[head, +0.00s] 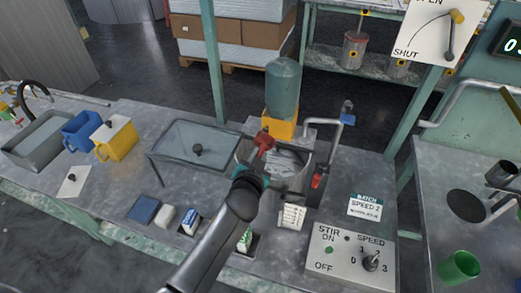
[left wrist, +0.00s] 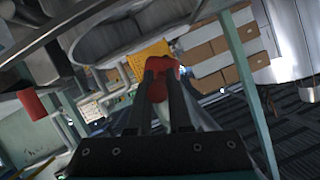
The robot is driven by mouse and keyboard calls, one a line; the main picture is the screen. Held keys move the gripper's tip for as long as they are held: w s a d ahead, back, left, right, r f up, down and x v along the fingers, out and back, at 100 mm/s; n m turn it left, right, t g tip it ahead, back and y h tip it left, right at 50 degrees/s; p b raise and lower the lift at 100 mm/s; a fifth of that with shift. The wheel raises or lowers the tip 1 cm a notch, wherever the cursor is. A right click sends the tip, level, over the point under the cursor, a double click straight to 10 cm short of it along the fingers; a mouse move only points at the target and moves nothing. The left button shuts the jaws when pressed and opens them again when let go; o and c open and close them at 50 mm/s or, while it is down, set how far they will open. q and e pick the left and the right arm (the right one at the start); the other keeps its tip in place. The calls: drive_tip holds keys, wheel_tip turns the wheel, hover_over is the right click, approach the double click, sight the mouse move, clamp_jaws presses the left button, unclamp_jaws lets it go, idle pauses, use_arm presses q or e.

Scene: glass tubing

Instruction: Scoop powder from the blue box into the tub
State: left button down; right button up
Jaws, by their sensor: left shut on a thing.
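My left gripper (head: 258,160) is shut on a red scoop (head: 263,141), held up over the near left rim of the round metal tub (head: 308,172). The scoop's red part also shows between my fingers in the left wrist view (left wrist: 161,68). I cannot tell whether the scoop holds powder. Grey, crumpled-looking matter shows inside the tub; my arm hides part of its near side. The blue box (head: 80,133) stands at the left of the bench, apart from the gripper; its contents are not clear. My right gripper is not in view.
A yellow box (head: 117,143) with a white knobbed lid stands beside the blue box. A white lid (head: 73,181) lies in front. A large bottle (head: 283,85) stands behind the tub; a control panel (head: 350,255) is at front right.

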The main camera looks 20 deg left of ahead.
use_arm(q)
drive_tip(key=shift+a+r+n+p, duration=0.15)
drive_tip(key=shift+r+n+p, duration=0.15)
drive_tip(key=shift+n+p, duration=0.1)
drive_tip(key=shift+f+n+h+p, duration=0.15)
drive_tip(key=shift+n+h+p, duration=0.45)
drive_tip(key=shift+n+h, duration=0.15)
drive_tip(key=shift+a+f+n+h+p, duration=0.2)
drive_tip(key=shift+n+h+p, duration=0.45)
drive_tip(key=shift+n, duration=0.3)
wheel_tip(320, 180, up, 4)
drive_tip(key=p, duration=0.4)
drive_tip(key=shift+d, duration=0.15)
drive_tip(key=shift+f, duration=0.1)
